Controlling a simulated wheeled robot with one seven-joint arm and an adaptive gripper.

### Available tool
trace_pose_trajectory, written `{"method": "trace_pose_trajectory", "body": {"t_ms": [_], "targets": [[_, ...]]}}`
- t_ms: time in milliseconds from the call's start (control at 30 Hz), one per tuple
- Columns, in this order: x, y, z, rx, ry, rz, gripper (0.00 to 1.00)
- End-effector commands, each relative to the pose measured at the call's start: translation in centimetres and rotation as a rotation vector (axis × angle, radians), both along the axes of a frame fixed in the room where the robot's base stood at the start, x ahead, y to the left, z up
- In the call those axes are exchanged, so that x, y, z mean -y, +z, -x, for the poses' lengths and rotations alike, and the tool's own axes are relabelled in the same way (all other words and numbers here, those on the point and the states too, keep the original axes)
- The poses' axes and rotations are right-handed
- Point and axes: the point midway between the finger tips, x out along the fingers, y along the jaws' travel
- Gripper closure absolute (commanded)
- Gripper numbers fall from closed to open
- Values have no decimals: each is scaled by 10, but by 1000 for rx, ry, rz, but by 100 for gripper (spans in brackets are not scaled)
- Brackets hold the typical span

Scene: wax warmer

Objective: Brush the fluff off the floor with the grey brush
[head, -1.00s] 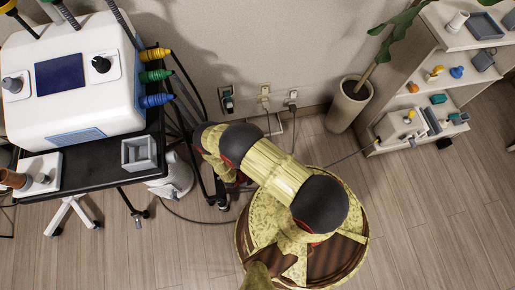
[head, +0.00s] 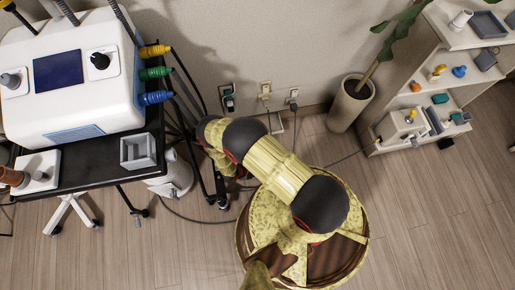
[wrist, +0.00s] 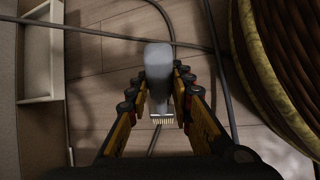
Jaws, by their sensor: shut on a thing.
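The grey brush (wrist: 158,65) is between the two fingers of my gripper (wrist: 158,80) in the wrist view. The gripper is shut on it. The brush's rounded grey body extends beyond the fingertips, and its pale bristles (wrist: 161,120) show between the fingers, nearer to the palm. In the head view my arm covers most of the gripper, and I cannot make out the brush there. I cannot make out any fluff on the wooden floor (head: 420,225) in either view.
Cables cross the floor near the brush (wrist: 110,35). A black cart (head: 95,160) with a white machine (head: 75,75) stands at left. A potted plant (head: 350,100) and a shelf (head: 405,75) stand at back right. Floor at right is largely clear.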

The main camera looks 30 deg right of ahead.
Motion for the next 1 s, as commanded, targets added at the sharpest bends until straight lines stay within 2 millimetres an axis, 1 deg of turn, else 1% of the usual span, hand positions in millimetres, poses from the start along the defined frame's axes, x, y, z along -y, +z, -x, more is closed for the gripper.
{"method": "trace_pose_trajectory", "body": {"t_ms": [367, 667, 1000], "targets": [[0, -1, 0, 0, 0, 0, 100], [5, -1, -13, 1, -1, 0, 100], [5, -1, -12, 0, 0, 0, 100]]}}
